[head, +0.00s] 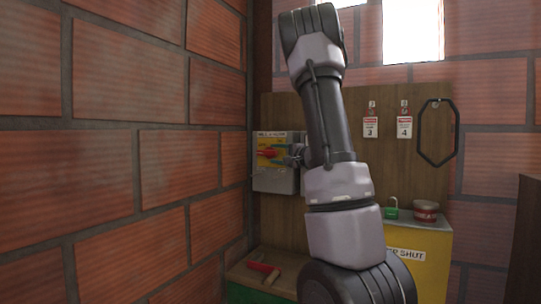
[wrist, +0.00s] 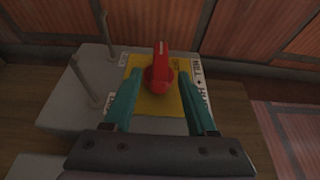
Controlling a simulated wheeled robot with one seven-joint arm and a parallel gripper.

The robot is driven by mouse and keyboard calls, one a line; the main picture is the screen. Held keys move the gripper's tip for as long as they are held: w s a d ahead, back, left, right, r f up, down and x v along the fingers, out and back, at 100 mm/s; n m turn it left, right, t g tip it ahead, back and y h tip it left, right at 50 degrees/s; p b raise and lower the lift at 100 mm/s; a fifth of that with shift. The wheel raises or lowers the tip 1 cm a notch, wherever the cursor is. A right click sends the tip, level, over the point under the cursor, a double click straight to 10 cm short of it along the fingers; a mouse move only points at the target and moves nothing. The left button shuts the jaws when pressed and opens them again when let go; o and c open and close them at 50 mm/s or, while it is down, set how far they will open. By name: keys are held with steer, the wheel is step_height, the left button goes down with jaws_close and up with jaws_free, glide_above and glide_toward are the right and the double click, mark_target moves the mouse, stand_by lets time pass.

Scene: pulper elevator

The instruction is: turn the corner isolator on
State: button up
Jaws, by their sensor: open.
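The corner isolator is a grey box (head: 274,178) on the wooden board beside the left brick wall. It has a yellow plate and a red rotary handle (head: 267,152). In the wrist view, the red handle (wrist: 160,60) points toward the top of the picture over the yellow plate (wrist: 155,107), and white labels line the plate's sides. My gripper (wrist: 161,74) is open, its teal fingers on either side of the handle's hub. I cannot tell whether they touch it. In the head view, the gripper is at the box's right side, partly hidden by my arm.
Two metal rods (wrist: 86,80) stand out from the box beside the left finger. Tags 3 (head: 370,126) and 4 (head: 404,126) and a black loop (head: 437,132) hang right. A green padlock (head: 391,209) and red tin (head: 426,211) sit on a yellow box (head: 425,245). A red-handled tool (head: 263,268) lies below.

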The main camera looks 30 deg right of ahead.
mark_target(271, 156)
steer(key=shift+x, duration=1.55)
steer(key=shift+c, duration=0.3)
jaws_close()
steer(key=shift+f, duration=0.1)
steer(key=shift+f+m+t+y, duration=0.3)
steer(key=shift+m+t, duration=0.4)
steer(key=shift+t, duration=0.5)
steer(key=shift+f+m+t, duration=0.15)
steer(key=shift+m+t, duration=0.65)
steer(key=shift+t, duration=0.6)
steer(key=shift+a, duration=0.1)
